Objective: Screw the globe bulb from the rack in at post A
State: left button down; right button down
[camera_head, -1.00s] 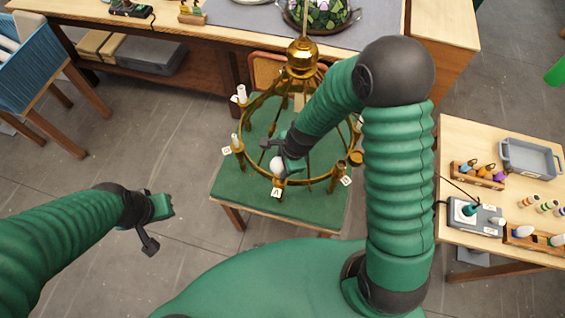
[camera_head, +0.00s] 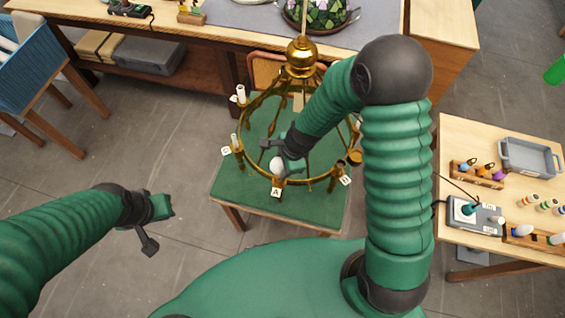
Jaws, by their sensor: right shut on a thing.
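The gold ring chandelier (camera_head: 258,102) hangs over a green-topped table. Post A is at the ring's front, marked by a white tag A (camera_head: 276,192). My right gripper (camera_head: 281,158) is shut on the white globe bulb (camera_head: 277,165), just above post A. The bulb's base is hidden, so I cannot tell whether it touches the socket. My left gripper (camera_head: 156,226) is open and empty, at the left, well away from the chandelier. The bulb rack (camera_head: 527,237) is on the right table, with white bulbs in it.
The right table also holds a grey tray (camera_head: 530,158), a holder with coloured pieces (camera_head: 478,173) and a grey device with a teal part (camera_head: 472,213). Floor between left arm and green table is clear.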

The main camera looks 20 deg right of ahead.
jog(key=c, duration=1.4)
grip_release()
jog(key=c, duration=0.7)
jog(key=shift+r+m, duration=0.15)
jog(key=shift+m, duration=0.15)
grip_shut()
jog(key=m+p, duration=0.2)
jog(key=m, duration=0.1)
jog(key=m+h+p, duration=0.1)
jog(key=shift+s+a+r+t, duration=0.1)
jog(key=shift+s+r+t, duration=0.15)
jog(key=shift+s+t, duration=0.1)
jog(key=m, duration=0.2)
jog(key=shift+f+m+h+p, duration=0.15)
jog(key=shift+m+h+p, duration=0.15)
jog(key=shift+f+m, duration=0.25)
jog(key=shift+m, duration=0.25)
